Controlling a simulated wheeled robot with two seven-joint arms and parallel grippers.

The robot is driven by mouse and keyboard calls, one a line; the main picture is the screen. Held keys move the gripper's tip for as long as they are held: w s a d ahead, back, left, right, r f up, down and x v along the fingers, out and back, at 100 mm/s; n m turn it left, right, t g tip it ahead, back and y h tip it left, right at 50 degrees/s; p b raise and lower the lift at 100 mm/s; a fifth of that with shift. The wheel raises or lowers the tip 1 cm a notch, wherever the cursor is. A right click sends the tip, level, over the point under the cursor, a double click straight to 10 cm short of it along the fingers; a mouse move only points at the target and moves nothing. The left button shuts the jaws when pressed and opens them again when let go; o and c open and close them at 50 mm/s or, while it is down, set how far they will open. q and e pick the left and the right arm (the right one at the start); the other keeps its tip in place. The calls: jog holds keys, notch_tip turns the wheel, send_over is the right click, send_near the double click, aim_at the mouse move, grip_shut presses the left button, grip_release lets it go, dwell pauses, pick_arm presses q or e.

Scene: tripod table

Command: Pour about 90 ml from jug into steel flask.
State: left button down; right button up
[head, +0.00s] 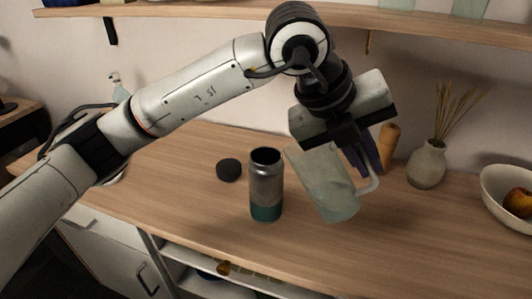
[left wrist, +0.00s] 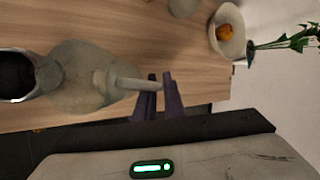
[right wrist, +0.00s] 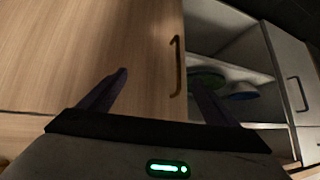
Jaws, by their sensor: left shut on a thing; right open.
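The steel flask (head: 267,186), grey with a teal lower band, stands upright and open on the wooden counter; its dark mouth shows in the left wrist view (left wrist: 15,76). The translucent jug (head: 328,188) is just right of it, tilted with its top leaning left towards the flask. The jug also shows in the left wrist view (left wrist: 82,78). My left gripper (left wrist: 159,84) is shut on the jug's handle. I cannot make out any liquid or stream. My right gripper (right wrist: 160,90) is open and empty, away from the flask, before a cabinet front.
A black lid (head: 229,170) lies left of the flask. Behind and right of the jug are a wooden mill-like object (head: 389,143), a vase with dry stems (head: 427,164) and a bowl with fruit (head: 507,194). A shelf (head: 440,27) runs above. The counter's front left is clear.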

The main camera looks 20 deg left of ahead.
pick_arm(q)
jog(key=d+f+m+y+b, duration=0.1)
jog(key=d+f+y+b, duration=0.1)
jog(key=d+f+y, duration=0.3)
jog(key=shift+s+f+m+t+y+b, duration=0.35)
jog(key=shift+f+y, duration=0.25)
jog(key=shift+f, duration=1.1)
